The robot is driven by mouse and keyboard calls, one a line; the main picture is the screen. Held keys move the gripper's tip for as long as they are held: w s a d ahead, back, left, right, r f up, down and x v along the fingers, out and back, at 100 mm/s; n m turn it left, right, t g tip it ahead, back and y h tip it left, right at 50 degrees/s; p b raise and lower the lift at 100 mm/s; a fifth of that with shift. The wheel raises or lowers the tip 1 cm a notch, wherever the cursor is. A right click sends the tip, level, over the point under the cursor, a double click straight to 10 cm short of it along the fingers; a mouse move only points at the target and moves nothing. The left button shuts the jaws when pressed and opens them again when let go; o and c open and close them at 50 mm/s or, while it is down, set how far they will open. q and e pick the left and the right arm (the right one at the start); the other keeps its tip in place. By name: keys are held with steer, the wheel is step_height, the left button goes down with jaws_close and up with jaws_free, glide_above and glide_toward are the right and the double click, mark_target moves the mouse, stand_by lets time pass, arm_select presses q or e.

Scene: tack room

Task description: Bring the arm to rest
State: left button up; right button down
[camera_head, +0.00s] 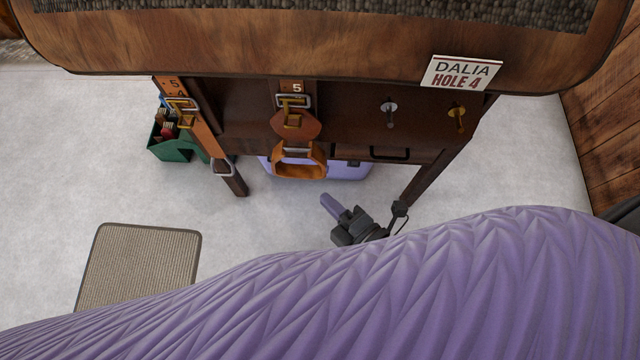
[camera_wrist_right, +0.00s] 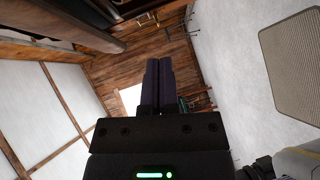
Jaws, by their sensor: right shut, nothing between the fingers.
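My right gripper (camera_head: 330,203) is in front of the dark wooden rack, low over the pale floor, to the left of the rack's right leg. In the wrist view its two dark fingers (camera_wrist_right: 158,65) lie side by side, shut, with nothing between them. It appears apart from the rack and the straps. Part of the arm behind the gripper is hidden in the head view. My left gripper is in neither view.
The rack (camera_head: 350,110) holds two buckled leather straps (camera_head: 297,125), two bare hooks (camera_head: 457,115) and a "DALIA HOLE 4" sign (camera_head: 461,73). A lavender box (camera_head: 345,170) and green tote (camera_head: 180,146) sit below. A mat (camera_head: 140,265) lies left; floor around it is clear.

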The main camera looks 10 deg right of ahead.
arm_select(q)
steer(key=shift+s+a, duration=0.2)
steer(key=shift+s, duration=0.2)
arm_select(e)
steer(key=s+d+f+m+g+h, duration=0.35)
steer(key=s+f+m, duration=0.25)
steer(key=f, duration=0.3)
steer(key=s+d+f+m+g+h, duration=0.3)
steer(key=s+d+f+m+g, duration=0.2)
steer(key=s+f+m, duration=0.3)
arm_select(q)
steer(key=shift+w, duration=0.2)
arm_select(e)
steer(key=s+d+f+m+g+h, duration=0.1)
steer(key=s+d+f+m+g, duration=0.2)
steer(key=s, duration=0.7)
steer(key=shift+f+m+g, duration=0.9)
steer(key=shift+m+g, duration=0.1)
steer(key=shift+g, duration=0.25)
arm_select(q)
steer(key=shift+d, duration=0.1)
arm_select(e)
steer(key=shift+d+h, duration=0.1)
steer(key=shift+h, duration=0.15)
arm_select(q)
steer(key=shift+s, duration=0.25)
